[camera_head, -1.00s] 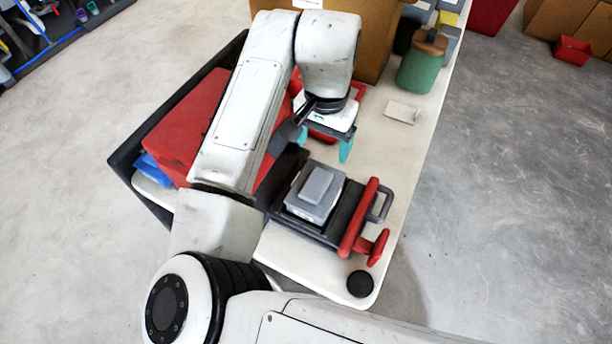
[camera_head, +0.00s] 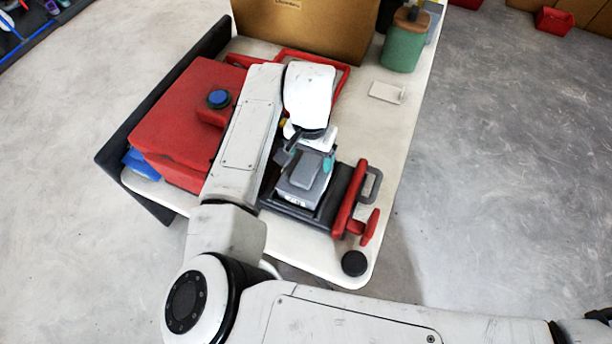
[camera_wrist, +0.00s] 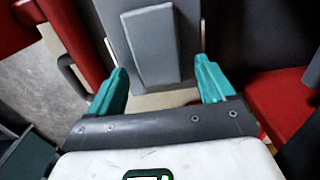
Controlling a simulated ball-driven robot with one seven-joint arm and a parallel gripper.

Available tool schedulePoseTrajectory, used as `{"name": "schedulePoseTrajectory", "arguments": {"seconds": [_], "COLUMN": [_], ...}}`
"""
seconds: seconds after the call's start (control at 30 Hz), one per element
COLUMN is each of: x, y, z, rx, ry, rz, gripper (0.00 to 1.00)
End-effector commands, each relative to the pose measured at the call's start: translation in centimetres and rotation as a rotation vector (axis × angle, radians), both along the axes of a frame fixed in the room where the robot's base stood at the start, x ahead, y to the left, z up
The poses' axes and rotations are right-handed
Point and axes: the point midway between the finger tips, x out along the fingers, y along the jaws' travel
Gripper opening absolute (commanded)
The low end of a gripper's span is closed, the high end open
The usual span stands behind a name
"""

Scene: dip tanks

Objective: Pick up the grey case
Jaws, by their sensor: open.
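The grey case (camera_head: 304,178), a boxy piece with a raised block on its lid, rests on a dark holder with red bars on the table. My gripper (camera_head: 307,160) is right at the case's far side, low over it, with teal fingers. In the wrist view the case (camera_wrist: 151,45) lies ahead of and between the two open teal fingers of my gripper (camera_wrist: 160,85). The fingers are apart and not closed on it. Whether they touch its sides I cannot tell. My arm hides part of the holder's left side in the head view.
The dark holder has a red bar (camera_head: 349,200) and handle at its right. A red box (camera_head: 180,125) stands left, a cardboard box (camera_head: 310,30) behind, a green canister (camera_head: 404,45) at the back right. A black disc (camera_head: 354,263) lies near the front corner.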

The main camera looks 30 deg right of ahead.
Motion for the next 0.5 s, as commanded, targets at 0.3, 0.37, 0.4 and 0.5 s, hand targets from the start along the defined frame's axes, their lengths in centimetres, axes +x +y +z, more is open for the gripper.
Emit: {"name": "schedulePoseTrajectory", "arguments": {"seconds": [0.3, 0.37, 0.4, 0.5], "x": [-0.01, 0.0, -0.01, 0.0], "y": [-0.02, -0.01, -0.02, -0.01], "z": [-0.09, -0.08, -0.08, -0.07], "rx": [0.0, 0.0, 0.0, 0.0], "ry": [0.0, 0.0, 0.0, 0.0], "rz": [0.0, 0.0, 0.0, 0.0], "gripper": [0.73, 0.68, 0.64, 0.54]}}
